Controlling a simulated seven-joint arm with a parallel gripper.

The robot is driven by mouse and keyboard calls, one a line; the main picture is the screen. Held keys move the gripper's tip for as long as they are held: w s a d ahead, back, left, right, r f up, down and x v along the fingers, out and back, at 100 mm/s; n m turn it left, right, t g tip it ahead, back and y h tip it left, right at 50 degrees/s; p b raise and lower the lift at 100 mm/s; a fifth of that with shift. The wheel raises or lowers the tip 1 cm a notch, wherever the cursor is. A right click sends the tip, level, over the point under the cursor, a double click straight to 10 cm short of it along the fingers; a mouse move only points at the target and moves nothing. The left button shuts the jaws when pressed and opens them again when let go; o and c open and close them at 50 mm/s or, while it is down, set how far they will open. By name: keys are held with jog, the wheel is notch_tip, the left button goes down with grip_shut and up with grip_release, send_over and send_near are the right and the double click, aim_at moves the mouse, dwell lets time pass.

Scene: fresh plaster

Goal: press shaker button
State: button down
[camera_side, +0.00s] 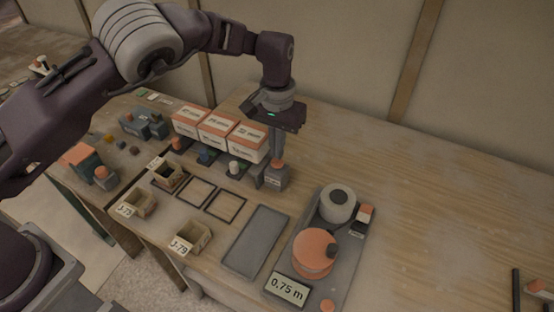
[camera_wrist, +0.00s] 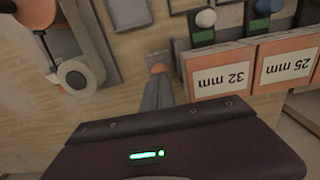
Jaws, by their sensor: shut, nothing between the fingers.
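A small grey box (camera_side: 277,179) with a pale label and an orange button (camera_side: 276,164) on top stands just right of the row of boxes; no view labels it clearly as the shaker. My gripper (camera_side: 277,155) points straight down over it, fingers shut and empty. The fingertips are at or just above the button; I cannot tell whether they touch. In the wrist view the orange button (camera_wrist: 158,68) shows at the tips of the shut fingers (camera_wrist: 157,80), and the fingers hide much of the box.
White-and-orange labelled boxes (camera_side: 218,130) stand close left, with small knobs before them.

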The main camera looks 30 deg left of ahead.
aim_at(277, 161)
jog(key=shift+f, duration=0.15)
jog(key=shift+f, duration=1.15)
jog(key=shift+r, duration=1.25)
notch_tip(277, 161, up, 5)
jog(key=shift+r, duration=0.55)
